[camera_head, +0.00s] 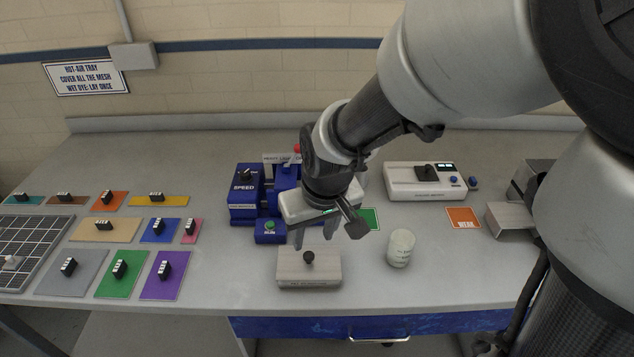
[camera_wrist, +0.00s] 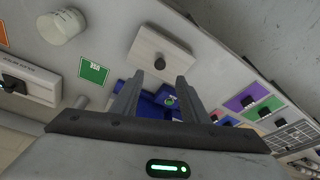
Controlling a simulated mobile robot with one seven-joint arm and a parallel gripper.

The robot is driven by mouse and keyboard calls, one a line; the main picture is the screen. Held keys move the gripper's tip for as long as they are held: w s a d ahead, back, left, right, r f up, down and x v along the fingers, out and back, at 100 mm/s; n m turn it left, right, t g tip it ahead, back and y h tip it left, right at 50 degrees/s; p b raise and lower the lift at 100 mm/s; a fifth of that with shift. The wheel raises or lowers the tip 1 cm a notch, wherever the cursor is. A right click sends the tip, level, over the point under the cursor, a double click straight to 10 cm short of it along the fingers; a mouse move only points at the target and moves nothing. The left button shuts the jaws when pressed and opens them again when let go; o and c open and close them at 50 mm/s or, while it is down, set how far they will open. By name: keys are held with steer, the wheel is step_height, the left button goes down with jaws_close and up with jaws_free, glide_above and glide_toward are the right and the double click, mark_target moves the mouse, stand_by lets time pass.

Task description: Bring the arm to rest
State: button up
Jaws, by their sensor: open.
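My gripper (camera_head: 316,236) hangs pointing down over the middle of the grey table. Its two fingers are apart with nothing between them, as the wrist view (camera_wrist: 159,97) also shows. Below and in front of it stands a pale box with a dark knob (camera_head: 309,268), apart from the fingers. It shows in the wrist view (camera_wrist: 152,42) too. My arm reaches in from the upper right and is bent downward at the wrist. The wrist hides part of the blue machine marked SPEED (camera_head: 244,196) behind it.
A white cup (camera_head: 400,248) stands right of the pale box. A white instrument (camera_head: 425,182) and an orange WEAK card (camera_head: 463,218) are at the right. Several coloured swatches with black clips, such as a purple one (camera_head: 165,276), and a mesh tray (camera_head: 40,240) fill the left.

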steer(key=a+v, duration=0.1)
steer(key=v, duration=0.7)
steer(key=s+d+r+m+t+p, duration=0.1)
steer(key=s+d+r+m, duration=0.1)
steer(key=s+d+r, duration=0.2)
steer(key=s+d+r+m+t+h+p, duration=0.1)
steer(key=s+d+r, duration=0.4)
steer(key=d, duration=0.5)
step_height(320, 180, up, 2)
steer(key=shift+d+r+m+t+p, duration=0.1)
steer(key=shift+d+m+t+p, duration=0.15)
steer(key=shift+m+p, duration=0.55)
